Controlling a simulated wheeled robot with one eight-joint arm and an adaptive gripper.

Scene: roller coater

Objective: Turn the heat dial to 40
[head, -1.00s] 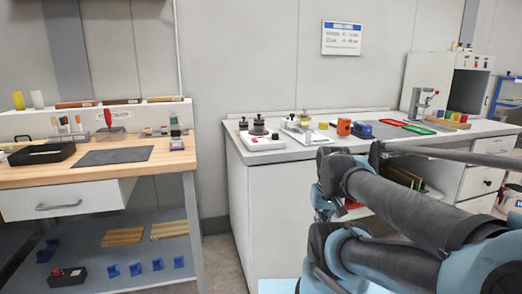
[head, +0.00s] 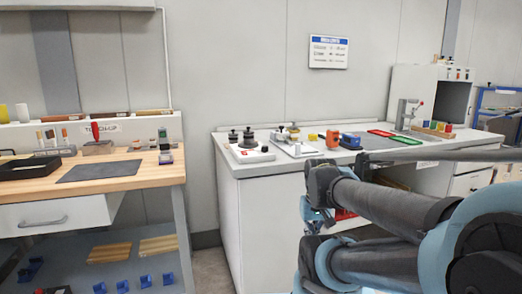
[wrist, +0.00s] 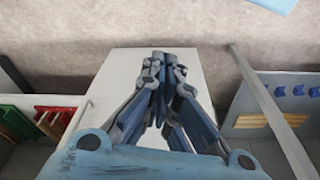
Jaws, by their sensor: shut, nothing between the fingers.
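No dial marked as a heat dial can be made out, and no number 40 is legible. A white low unit with black knobs (head: 250,153) stands at the left end of the white counter (head: 231,166). One black knob sits on a round base, and a small red spot shows on the unit's front. My gripper (wrist: 160,56) is shut and empty in the wrist view, over a pale cabinet surface and apart from the unit.
A wooden bench (head: 140,172) with a dark mat (head: 100,171) stands at left. Bare floor (head: 205,268) shows between bench and counter.

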